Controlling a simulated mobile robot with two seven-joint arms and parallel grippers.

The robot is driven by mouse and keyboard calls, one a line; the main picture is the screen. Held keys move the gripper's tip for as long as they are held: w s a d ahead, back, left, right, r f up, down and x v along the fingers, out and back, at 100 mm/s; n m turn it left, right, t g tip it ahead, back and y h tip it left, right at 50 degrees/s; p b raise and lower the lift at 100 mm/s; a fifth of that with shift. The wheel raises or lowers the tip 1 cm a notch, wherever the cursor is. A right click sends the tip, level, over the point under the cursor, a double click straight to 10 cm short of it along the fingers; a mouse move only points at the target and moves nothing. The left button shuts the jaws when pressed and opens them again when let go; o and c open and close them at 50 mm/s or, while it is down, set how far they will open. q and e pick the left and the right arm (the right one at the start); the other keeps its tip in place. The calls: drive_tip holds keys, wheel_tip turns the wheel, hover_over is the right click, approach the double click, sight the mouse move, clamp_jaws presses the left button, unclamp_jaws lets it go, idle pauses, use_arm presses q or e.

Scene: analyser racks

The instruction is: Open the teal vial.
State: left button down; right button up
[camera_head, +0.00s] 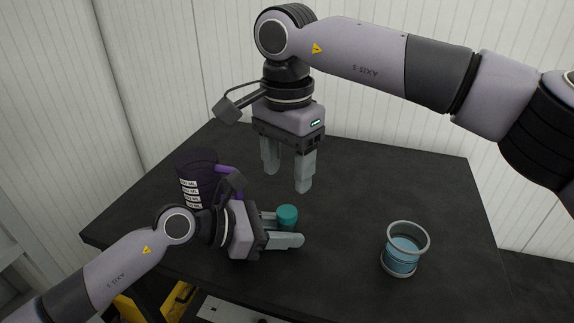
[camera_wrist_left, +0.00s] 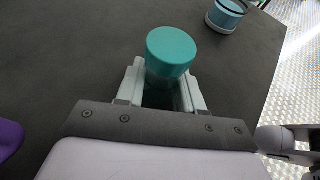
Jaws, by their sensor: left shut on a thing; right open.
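The teal vial (camera_head: 287,216) stands upright between the fingers of my left gripper (camera_head: 284,229), near the middle of the dark table. Its teal cap (camera_wrist_left: 171,50) sits on top and rises above the fingers in the left wrist view. My left gripper (camera_wrist_left: 167,90) is shut on the vial's body, which the fingers mostly hide. My right gripper (camera_head: 287,177) is open and empty, pointing down above the table, behind the vial and at about the same place across the picture.
A clear cup with blue contents (camera_head: 404,250) stands on the table (camera_head: 345,185) to the right; part shows in the left wrist view (camera_wrist_left: 226,14). A dark purple mug with white labels (camera_head: 192,180) stands behind my left wrist. The table's back right is clear.

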sight(287, 211)
drive_tip(key=m, duration=0.7)
drive_tip(key=shift+m, duration=0.4)
drive_tip(key=m, duration=1)
drive_tip(key=shift+m, duration=0.4)
drive_tip(key=m, duration=1.3)
drive_tip(key=shift+m, duration=0.4)
drive_tip(key=m, duration=0.7)
drive_tip(key=shift+m, duration=0.3)
drive_tip(key=m, duration=0.4)
drive_tip(key=shift+m, duration=0.3)
drive_tip(key=shift+f, duration=4)
